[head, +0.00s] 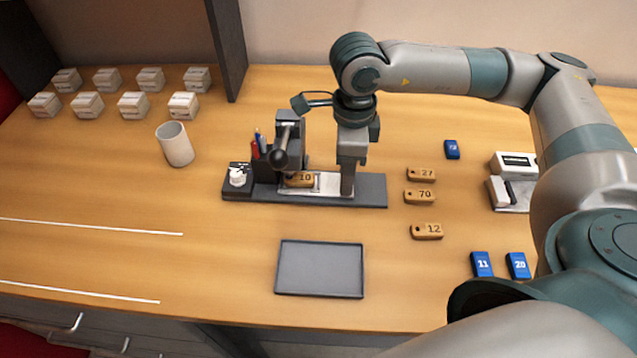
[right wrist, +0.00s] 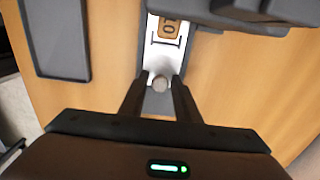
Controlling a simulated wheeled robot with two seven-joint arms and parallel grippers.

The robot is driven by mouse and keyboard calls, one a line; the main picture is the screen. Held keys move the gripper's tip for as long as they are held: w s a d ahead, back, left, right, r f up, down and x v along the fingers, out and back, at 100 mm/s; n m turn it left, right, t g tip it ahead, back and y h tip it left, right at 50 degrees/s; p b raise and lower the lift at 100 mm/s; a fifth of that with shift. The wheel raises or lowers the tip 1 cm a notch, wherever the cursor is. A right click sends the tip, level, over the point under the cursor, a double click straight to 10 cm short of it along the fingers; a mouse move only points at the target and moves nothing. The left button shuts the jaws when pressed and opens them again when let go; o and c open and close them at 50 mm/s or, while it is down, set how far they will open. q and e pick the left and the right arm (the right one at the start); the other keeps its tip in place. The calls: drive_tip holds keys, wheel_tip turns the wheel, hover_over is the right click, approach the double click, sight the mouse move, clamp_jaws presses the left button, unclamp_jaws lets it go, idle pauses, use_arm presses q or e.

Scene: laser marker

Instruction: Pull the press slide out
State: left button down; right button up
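The press (head: 287,150) stands on a dark base (head: 370,190), with its lever and round black knob leaning toward me. The pale press slide (head: 330,183) lies on the base and carries a wooden tag marked 10 (head: 300,179). The slide also shows in the right wrist view (right wrist: 155,57), with a small round grey knob (right wrist: 160,83) at its near end. My right gripper (right wrist: 160,79) points down at this end, its fingers on both sides of the knob, with small gaps seeming to show. In the head view my right gripper (head: 347,190) hides the slide's right end. My left gripper is not in view.
A grey tray (head: 320,269) lies in front of the press. Wooden tags (head: 419,197) and blue tags (head: 481,264) lie to the right. A white cup (head: 175,144) and several small white boxes (head: 133,105) stand to the left. The front-left table is clear.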

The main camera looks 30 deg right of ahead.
sight(382, 190)
drive_tip(key=shift+f, duration=0.1)
drive_tip(key=shift+c, duration=0.3)
drive_tip(key=shift+s, duration=0.1)
drive_tip(key=c, duration=0.5)
drive_tip(key=shift+d, duration=0.1)
drive_tip(key=shift+s+d+f+b, duration=0.1)
drive_tip(key=shift+s+d+b, duration=0.5)
drive_tip(key=shift+d, duration=0.4)
drive_tip(key=shift+s+d+b, duration=0.5)
drive_tip(key=shift+s+d, duration=0.25)
drive_tip(key=shift+d, duration=0.3)
drive_tip(key=shift+s+d+f+b, duration=0.1)
drive_tip(key=shift+s+d+b, duration=0.5)
drive_tip(key=shift+d, duration=0.4)
drive_tip(key=shift+r, duration=0.1)
drive_tip(key=o, duration=0.6)
drive_tip(key=shift+a, duration=0.1)
